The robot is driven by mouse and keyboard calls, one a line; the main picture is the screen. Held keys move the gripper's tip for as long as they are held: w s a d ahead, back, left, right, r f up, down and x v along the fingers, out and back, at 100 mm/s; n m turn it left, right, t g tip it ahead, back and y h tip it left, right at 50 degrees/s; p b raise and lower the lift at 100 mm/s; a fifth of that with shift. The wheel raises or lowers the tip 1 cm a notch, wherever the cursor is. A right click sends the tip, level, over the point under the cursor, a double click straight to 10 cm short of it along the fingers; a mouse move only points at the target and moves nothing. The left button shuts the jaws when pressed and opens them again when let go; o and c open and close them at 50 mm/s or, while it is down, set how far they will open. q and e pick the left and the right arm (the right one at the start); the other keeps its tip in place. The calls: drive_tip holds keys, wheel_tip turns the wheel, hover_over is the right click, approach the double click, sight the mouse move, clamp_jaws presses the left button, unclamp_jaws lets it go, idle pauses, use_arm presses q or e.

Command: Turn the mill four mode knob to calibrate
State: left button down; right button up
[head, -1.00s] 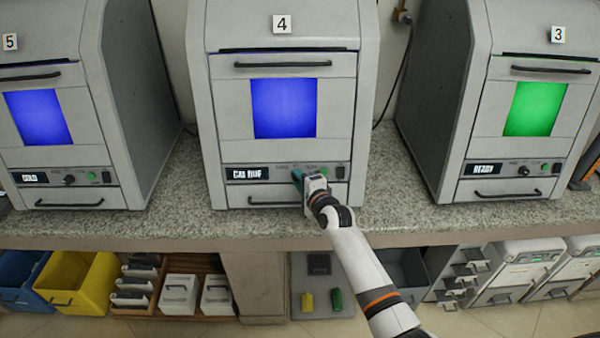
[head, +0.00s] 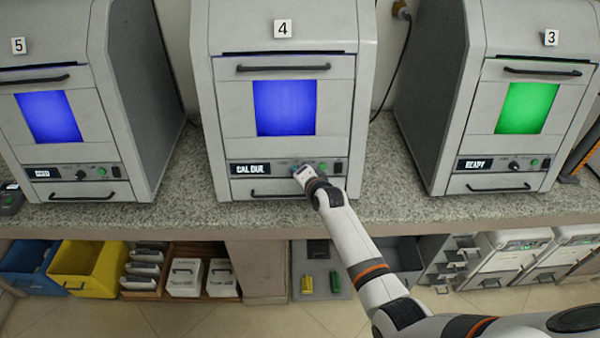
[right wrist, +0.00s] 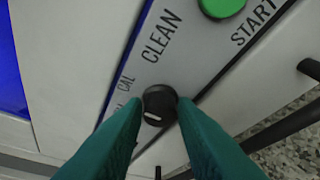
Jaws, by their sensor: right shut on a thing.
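Mill four (head: 230,110) is the grey cabinet in the middle of the head view, with a lit blue window and a display (head: 250,169) reading CAL DUE. My right gripper (head: 298,171) is at its front panel and hides the knob there. In the right wrist view the black mode knob (right wrist: 159,101) sits between the teal fingertips of my right gripper (right wrist: 160,108), which is shut on it. The knob's white mark points toward the bottom of that picture, slightly left. CAL and CLEAN labels show above it; a finger covers part of the panel. My left gripper is not in view.
The green START button (right wrist: 222,5) is near the knob. A black handle (head: 285,194) runs below mill four's panel. Mill five (head: 95,75) and mill three (head: 455,110) stand either side on the granite counter (head: 380,170). Bins and trays fill the shelf below.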

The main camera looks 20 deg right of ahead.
idle(0.3)
drive_tip(key=o, duration=1)
drive_tip(key=shift+c, duration=0.2)
drive_tip(key=v, duration=1.2)
